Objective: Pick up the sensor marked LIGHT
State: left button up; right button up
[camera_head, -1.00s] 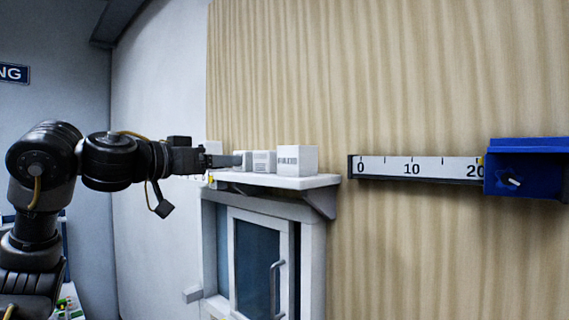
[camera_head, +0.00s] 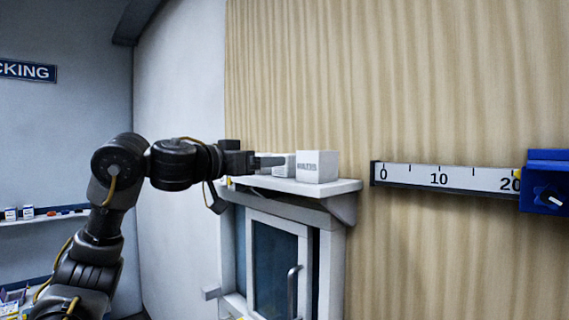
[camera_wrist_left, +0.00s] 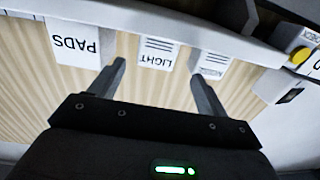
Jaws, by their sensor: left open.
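The sensor marked LIGHT (camera_wrist_left: 158,52) is a white box with dark print, seen upside down in the left wrist view. It stands between a box marked PADS (camera_wrist_left: 82,45) and another white box (camera_wrist_left: 211,64) whose print I cannot read. My left gripper (camera_wrist_left: 158,66) is open, its fingers pointing towards the LIGHT box, one to either side in the picture. In the head view the gripper (camera_head: 272,160) is at the shelf (camera_head: 330,187), partly hiding the boxes. The large white box (camera_head: 317,166) stands clear to its right. My right gripper is not in view.
The shelf sits above a cabinet with a glass door (camera_head: 272,258), against a wooden wall. A side shelf (camera_head: 40,217) with small items is at far left.

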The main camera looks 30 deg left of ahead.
aim_at(288, 171)
pick_arm(q)
jog(key=p+x, duration=0.1)
jog(key=x, duration=0.1)
jog(key=p+x, duration=0.2)
jog(key=shift+w+d+r, duration=0.1)
jog(key=shift+w+d, duration=0.15)
jog(key=shift+d, duration=0.2)
jog(key=shift+w+d, duration=0.1)
jog(key=shift+w, duration=0.15)
jog(key=shift+s, duration=0.2)
jog(key=shift+c, duration=0.5)
jog(key=c, duration=1)
